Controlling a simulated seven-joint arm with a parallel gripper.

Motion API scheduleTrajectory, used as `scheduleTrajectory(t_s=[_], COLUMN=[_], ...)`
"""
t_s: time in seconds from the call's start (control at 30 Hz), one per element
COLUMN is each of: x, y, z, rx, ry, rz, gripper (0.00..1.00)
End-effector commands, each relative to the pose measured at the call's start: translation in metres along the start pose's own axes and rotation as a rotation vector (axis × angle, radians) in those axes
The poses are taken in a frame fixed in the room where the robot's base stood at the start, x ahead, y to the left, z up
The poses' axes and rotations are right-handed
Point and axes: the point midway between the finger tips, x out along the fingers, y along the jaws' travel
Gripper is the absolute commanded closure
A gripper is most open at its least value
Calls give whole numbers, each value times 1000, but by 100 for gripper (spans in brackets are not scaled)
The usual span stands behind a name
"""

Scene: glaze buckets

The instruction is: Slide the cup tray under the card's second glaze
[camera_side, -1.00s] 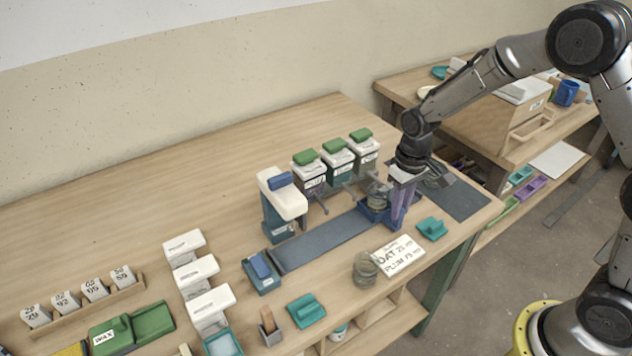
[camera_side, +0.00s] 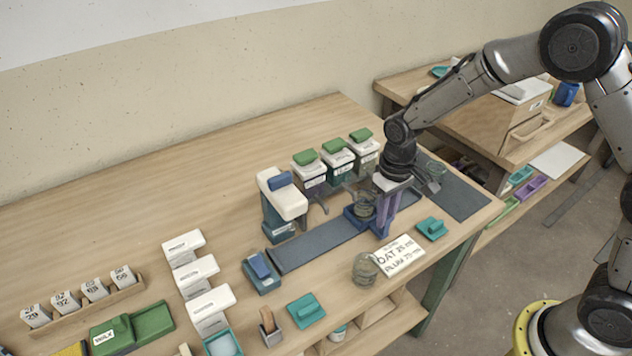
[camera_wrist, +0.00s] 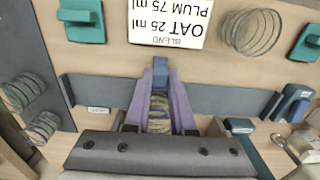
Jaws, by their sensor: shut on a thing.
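The blue cup tray (camera_side: 353,222) sits on the grey track (camera_side: 318,244) with a clear ringed cup (camera_side: 364,204) in it. My gripper (camera_side: 382,229) is shut on the tray's blue handle (camera_wrist: 160,68) with its purple fingers. The card (camera_side: 399,256) reads "BLEND, OAT 25 ml, PLUM 75 ml", so plum is second. Three green-lidded buckets stand behind the track: left (camera_side: 311,172), middle (camera_side: 338,161) and right (camera_side: 364,151). Their labels are too small to read surely. The tray is roughly before the middle bucket; its exact alignment with a spout is unclear.
A blue-lidded white dispenser (camera_side: 281,198) stands at the track's left end, with a blue block (camera_side: 261,272) in front. A ringed glass (camera_side: 365,270) stands beside the card, and a teal piece (camera_side: 431,229) lies to its right. A dark mat (camera_side: 460,196) lies at right.

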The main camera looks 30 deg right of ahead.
Motion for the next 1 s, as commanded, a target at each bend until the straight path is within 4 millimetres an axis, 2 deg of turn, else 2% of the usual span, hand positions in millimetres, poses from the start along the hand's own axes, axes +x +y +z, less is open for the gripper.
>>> scheduleTrajectory(t_s=[1.0], x=[-1], y=[-64], z=[0], rx=[-1], ry=[1], rz=[-1], gripper=[100])
